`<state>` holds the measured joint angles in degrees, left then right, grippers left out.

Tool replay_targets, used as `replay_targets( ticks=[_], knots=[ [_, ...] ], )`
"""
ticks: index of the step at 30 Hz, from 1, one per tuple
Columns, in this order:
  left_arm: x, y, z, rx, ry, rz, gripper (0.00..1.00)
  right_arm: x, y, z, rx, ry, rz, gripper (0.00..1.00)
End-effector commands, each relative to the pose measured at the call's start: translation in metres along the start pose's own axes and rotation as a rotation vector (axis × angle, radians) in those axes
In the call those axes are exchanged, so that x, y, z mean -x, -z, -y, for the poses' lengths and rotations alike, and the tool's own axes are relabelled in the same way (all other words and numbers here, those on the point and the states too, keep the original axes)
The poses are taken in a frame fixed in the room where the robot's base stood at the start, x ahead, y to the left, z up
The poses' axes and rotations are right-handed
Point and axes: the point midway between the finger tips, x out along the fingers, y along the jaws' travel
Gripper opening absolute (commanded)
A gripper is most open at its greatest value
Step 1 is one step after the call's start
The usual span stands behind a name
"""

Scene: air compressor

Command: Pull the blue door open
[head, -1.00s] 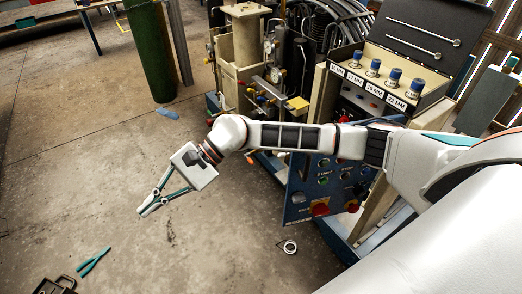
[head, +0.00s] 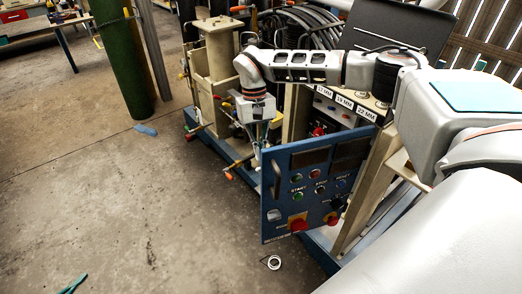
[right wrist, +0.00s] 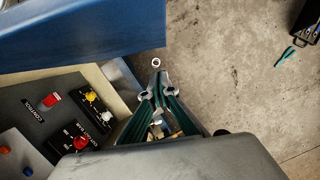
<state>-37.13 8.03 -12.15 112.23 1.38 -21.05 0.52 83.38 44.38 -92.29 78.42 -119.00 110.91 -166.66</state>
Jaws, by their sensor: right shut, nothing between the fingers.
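The blue door (head: 318,178) carries several buttons, displays and a dark handle (head: 276,181) near its left edge. It stands ajar, swung out from the compressor cabinet. My right gripper (head: 256,152) is beside the door's upper left edge, on its cabinet side, pointing down. In the right wrist view the gripper (right wrist: 157,78) is shut and empty. The door (right wrist: 80,32) crosses the upper left there, and the fingertips are near its end; I cannot tell whether they touch it. The inner control panel (right wrist: 48,125) shows behind the door. My left gripper is out of view.
Compressor valves and pipes (head: 230,105) crowd the space behind my right gripper. A green cylinder (head: 122,65) stands at the back left. A ring-shaped item (head: 273,262) and teal pliers (head: 72,284) lie on the floor.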

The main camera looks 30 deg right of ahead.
Motion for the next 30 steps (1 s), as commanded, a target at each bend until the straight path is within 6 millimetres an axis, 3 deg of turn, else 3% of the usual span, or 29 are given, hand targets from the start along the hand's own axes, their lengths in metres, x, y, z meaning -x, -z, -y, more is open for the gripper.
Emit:
replay_targets(
  ticks=[3, 10, 19, 30],
  knots=[
    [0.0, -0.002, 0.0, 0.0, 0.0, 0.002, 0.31, -0.027, -0.001, 0.0, 0.0, 0.0, 0.005, 0.0],
    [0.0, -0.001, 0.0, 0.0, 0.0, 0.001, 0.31, -0.07, -0.002, 0.001, 0.0, 0.002, 0.003, 0.0],
    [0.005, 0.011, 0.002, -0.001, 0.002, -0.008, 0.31, -0.073, -0.035, 0.001, 0.002, 0.002, 0.001, 0.0],
    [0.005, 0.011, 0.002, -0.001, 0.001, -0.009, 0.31, -0.074, -0.039, 0.001, 0.0, 0.003, 0.0, 0.0]
  ],
)
